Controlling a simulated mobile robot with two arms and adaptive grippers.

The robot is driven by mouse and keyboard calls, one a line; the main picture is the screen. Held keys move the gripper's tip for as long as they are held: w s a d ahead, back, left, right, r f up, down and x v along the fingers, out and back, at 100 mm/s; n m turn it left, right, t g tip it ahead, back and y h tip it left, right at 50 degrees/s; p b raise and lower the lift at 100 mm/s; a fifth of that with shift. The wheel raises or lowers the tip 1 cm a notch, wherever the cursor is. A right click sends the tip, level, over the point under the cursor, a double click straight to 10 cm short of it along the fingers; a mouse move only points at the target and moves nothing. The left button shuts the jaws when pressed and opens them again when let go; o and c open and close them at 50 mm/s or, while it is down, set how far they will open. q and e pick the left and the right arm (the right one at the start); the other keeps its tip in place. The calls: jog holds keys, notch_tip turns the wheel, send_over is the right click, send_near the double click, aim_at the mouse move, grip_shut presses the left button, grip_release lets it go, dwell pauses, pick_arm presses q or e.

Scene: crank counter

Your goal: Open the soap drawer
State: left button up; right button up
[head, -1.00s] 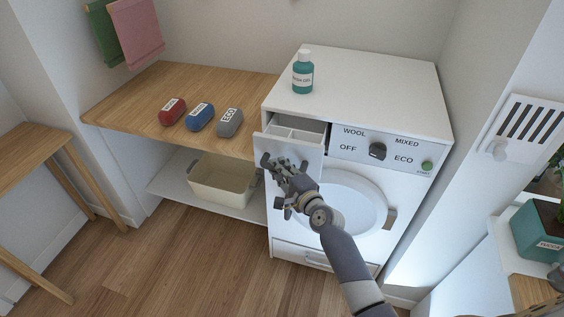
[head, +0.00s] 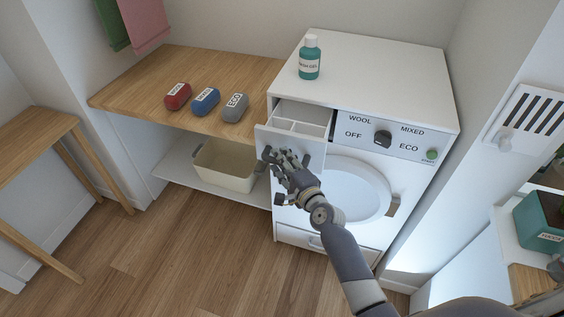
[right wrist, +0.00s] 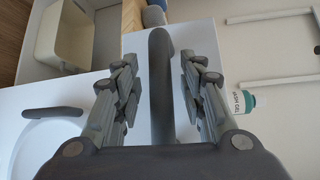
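The soap drawer (head: 312,113) stands pulled out from the upper left of the white washing machine (head: 378,71), and its divided inside shows from above. My right gripper (head: 282,168) is at the drawer's front. In the right wrist view its two fingers (right wrist: 160,75) stand on either side of the dark grey drawer handle (right wrist: 160,88), with a narrow gap on each side. The gripper looks open around the handle. In the head view the fingers hide much of the handle. My left gripper is not in view.
A teal soap bottle (head: 310,62) stands on the machine. The program knob (head: 382,138) and green start button (head: 431,155) are right of the drawer. Red, blue and grey labelled items lie on the wooden counter (head: 135,85). A cream bin (head: 222,168) sits on the low shelf.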

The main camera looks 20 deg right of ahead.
jog(key=shift+s, duration=0.1)
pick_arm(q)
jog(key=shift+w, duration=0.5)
pick_arm(e)
jog(key=v, duration=1.2)
jog(key=shift+f, duration=0.15)
